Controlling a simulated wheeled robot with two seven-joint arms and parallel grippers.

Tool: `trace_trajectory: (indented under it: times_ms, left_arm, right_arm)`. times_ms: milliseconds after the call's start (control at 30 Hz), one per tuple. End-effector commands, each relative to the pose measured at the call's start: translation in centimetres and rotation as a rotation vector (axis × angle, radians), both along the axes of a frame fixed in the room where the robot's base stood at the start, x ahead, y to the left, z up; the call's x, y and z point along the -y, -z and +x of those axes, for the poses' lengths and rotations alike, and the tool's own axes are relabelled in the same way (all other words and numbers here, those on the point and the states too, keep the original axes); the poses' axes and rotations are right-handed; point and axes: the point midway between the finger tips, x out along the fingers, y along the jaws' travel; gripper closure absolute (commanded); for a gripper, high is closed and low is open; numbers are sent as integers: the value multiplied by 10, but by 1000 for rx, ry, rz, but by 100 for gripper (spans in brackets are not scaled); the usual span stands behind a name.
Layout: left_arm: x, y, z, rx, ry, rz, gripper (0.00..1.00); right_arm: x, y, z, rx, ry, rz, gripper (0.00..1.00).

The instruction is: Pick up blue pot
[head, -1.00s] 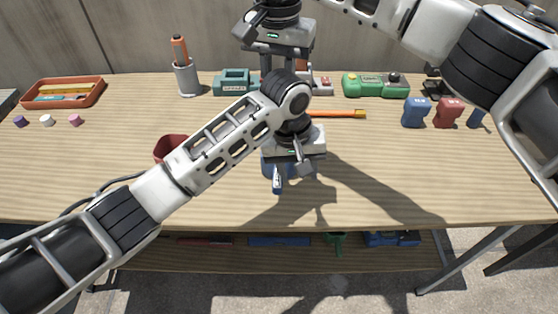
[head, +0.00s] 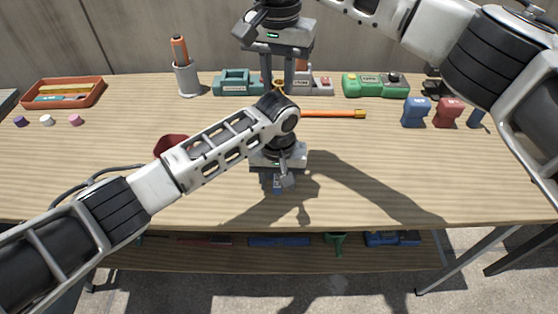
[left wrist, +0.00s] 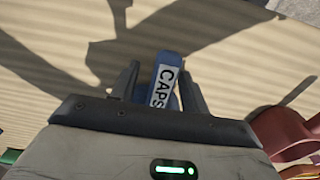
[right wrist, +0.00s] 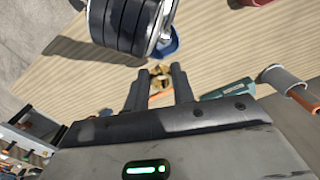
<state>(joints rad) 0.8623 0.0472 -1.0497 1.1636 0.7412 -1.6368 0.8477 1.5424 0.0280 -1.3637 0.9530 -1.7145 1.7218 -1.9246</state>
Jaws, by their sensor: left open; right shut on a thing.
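The blue pot (left wrist: 165,80) has a white label reading CAPS and stands on the bench between the fingers of my left gripper (left wrist: 160,85). In the head view most of the blue pot (head: 278,187) is hidden under my left gripper (head: 277,178). The left fingers are open around the pot; I cannot tell whether either touches it. My right gripper (head: 279,80) is above and behind the left one. It is shut on a small yellow-brown thing (right wrist: 160,80), mostly hidden between its fingertips.
A red pot (head: 170,143) stands left of the left gripper, partly behind my left forearm. An orange stick (head: 335,113) lies behind. A grey cup (head: 187,80), a teal case (head: 238,82) and a green case (head: 376,85) line the back. The front right of the bench is clear.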

Motion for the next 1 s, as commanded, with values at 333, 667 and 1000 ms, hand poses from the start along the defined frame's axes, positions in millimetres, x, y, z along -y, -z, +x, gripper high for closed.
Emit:
trace_trajectory:
  times_ms: [333, 667, 1000]
  left_arm:
    - [0, -1, 0, 1, 0, -1, 100]
    - [1, -8, 1, 3, 0, -3, 100]
    - [0, -35, -30, -1, 4, -3, 100]
  right_arm:
    - [0, 0, 0, 0, 0, 0, 98]
    - [0, 0, 0, 0, 0, 0, 98]
    - [0, 0, 0, 0, 0, 0, 98]
